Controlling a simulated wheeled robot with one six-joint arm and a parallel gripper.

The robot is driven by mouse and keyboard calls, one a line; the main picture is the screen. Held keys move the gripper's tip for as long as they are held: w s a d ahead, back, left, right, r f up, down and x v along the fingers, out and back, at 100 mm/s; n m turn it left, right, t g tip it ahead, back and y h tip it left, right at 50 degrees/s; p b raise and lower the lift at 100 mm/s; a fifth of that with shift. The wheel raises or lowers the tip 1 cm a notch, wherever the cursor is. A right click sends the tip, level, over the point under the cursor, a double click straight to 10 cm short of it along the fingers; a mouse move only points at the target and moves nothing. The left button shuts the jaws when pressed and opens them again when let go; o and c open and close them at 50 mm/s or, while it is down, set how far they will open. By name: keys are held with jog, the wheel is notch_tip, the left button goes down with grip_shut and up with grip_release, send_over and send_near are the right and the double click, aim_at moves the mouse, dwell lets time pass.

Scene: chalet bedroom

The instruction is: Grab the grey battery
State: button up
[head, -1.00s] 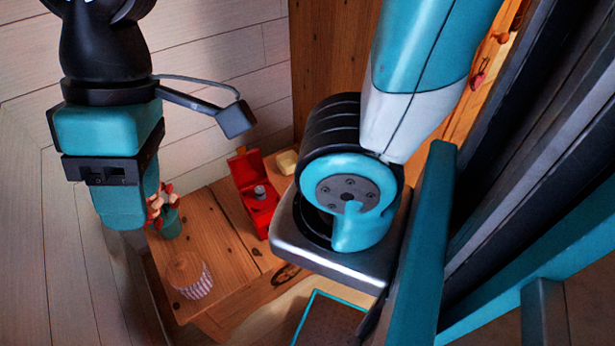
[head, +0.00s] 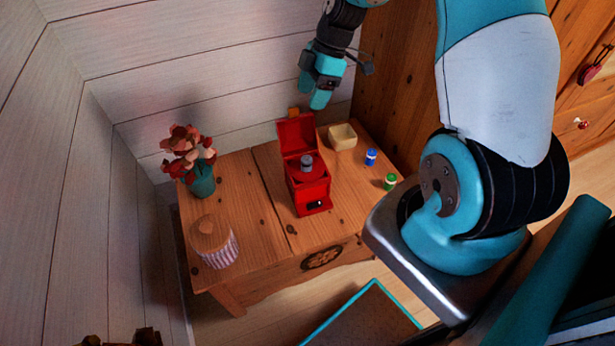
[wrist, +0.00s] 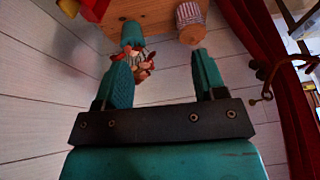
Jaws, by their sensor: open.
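The grey battery (head: 306,162) looks like a small grey cylinder. It stands upright in the open red box (head: 312,196) on the wooden table. My gripper (head: 318,100) is in the air above and behind the box, up and slightly right of the battery and apart from it. In the wrist view my gripper (wrist: 163,62) shows two teal fingers spread wide with nothing held between them. The battery is not visible in the wrist view; only part of the red box (wrist: 95,8) shows at its top left edge.
A blue battery (head: 371,157), a green battery (head: 389,182) and a cream bowl (head: 342,137) sit right of the box. A flower pot (head: 202,182) and a striped jar (head: 220,250) stand at the left. Bare tabletop lies between.

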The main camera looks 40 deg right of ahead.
jog(key=n, duration=0.1)
send_near(307, 159)
jog(key=b+x, duration=0.1)
jog(key=x, duration=0.3)
jog(key=shift+w+a+f, duration=0.1)
jog(key=shift+a+f, duration=0.05)
jog(key=shift+a, duration=0.1)
jog(key=shift+d+x, duration=0.2)
jog(key=shift+x, duration=2.7)
jog(key=c, duration=1)
